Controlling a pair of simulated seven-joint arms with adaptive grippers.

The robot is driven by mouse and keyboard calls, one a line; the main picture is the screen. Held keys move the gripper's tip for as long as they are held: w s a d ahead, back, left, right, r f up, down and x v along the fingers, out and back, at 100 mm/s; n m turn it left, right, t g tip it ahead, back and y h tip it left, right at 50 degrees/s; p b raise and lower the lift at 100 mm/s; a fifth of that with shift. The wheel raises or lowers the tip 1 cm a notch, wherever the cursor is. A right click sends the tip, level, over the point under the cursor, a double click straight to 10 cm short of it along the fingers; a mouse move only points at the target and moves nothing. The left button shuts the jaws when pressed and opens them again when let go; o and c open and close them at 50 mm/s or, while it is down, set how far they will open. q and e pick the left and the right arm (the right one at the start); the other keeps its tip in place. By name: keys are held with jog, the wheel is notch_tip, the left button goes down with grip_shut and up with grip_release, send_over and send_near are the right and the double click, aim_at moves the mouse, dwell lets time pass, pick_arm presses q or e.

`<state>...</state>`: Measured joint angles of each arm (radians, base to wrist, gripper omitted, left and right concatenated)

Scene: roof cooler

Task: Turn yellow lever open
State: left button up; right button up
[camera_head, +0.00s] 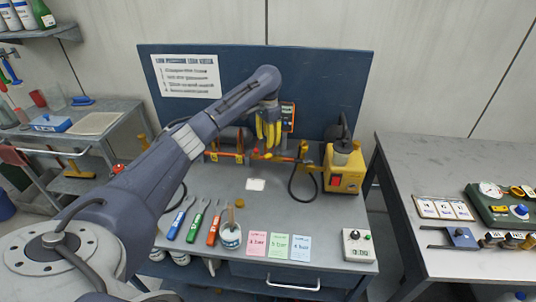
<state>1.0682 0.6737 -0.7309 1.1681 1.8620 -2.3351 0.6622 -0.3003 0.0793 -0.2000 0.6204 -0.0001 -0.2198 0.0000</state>
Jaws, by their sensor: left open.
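A pipe rig (228,155) with orange and yellow fittings runs across the back of the middle workbench. A small yellow-orange upright part (304,149) stands at its right end. I cannot tell for certain which part is the yellow lever; my arm and gripper hide some of the rig. My left gripper (268,143) has yellow fingers and points down over the middle of the rig. It is open, with no object seen between the fingers. Whether it touches the rig cannot be told. My right gripper is not in view.
A yellow pump box (343,170) with a black hose stands right of the rig. Coloured tools (197,221), a brush cup (231,237), cards (279,245) and a small switch box (357,245) line the front. The bench middle is mostly clear.

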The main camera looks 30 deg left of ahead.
aim_at(268, 155)
pick_arm(q)
notch_tip(268, 155, down, 8)
jog(key=shift+r, duration=0.25)
dwell(0.4)
grip_shut()
